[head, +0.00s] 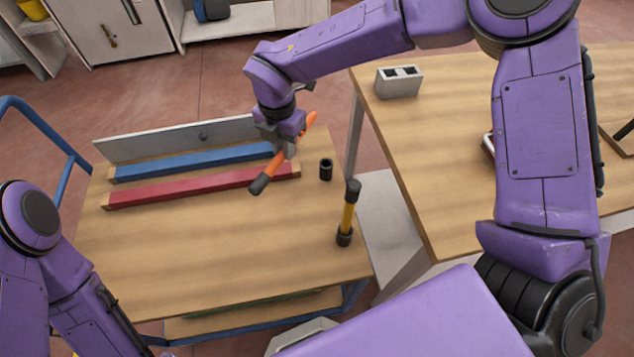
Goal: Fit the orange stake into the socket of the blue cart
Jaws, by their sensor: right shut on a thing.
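The orange stake (307,126) has a black end and is held tilted, with the black end low and to the left. My right gripper (284,148) is shut on it around its middle, above the far right part of the blue cart (215,245). A short black socket (326,169) stands empty on the cart top, just right of the gripper and apart from the stake. A yellow stake (348,213) with black ends stands upright in another black socket (344,238) nearer me. My left arm shows at lower left; its gripper is out of view.
A blue bar (190,162) and a red bar (195,188) lie along the cart's far side before a grey upright panel (175,138). A wooden table (445,165) with a grey block (398,82) stands right of the cart. The cart top's near part is clear.

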